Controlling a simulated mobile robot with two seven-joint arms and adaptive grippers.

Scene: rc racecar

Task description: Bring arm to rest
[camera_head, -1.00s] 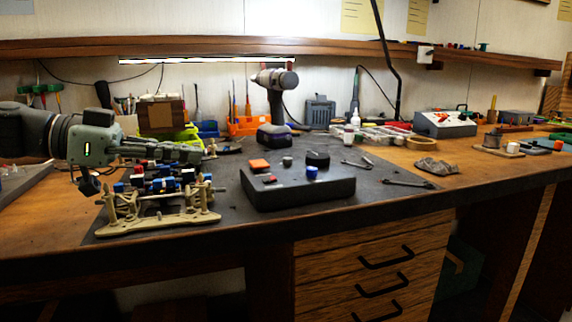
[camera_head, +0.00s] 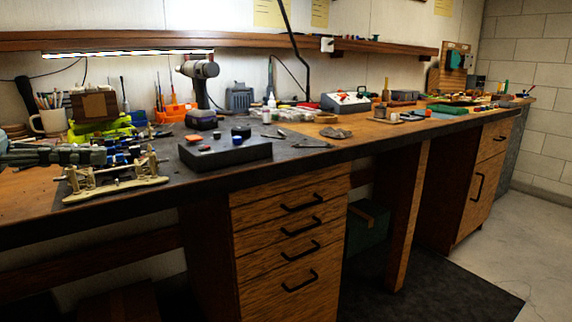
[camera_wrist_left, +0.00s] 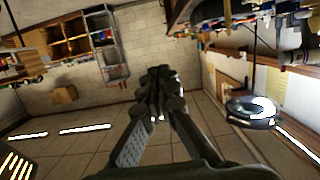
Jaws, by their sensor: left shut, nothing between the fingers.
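My left gripper (camera_head: 88,156) comes in at the left edge of the head view, above the wooden bench top. It is shut and empty; its fingers also meet in the left wrist view (camera_wrist_left: 162,92). I cannot tell whether the fingers touch those parts. My left arm itself is mostly outside the head view. My right gripper is in no view.
A black box with small blocks on it (camera_head: 225,153) sits right of the stand. A cordless drill (camera_head: 199,88) stands behind it. A white mug (camera_head: 50,121) and orange bin (camera_head: 175,112) are at the back.

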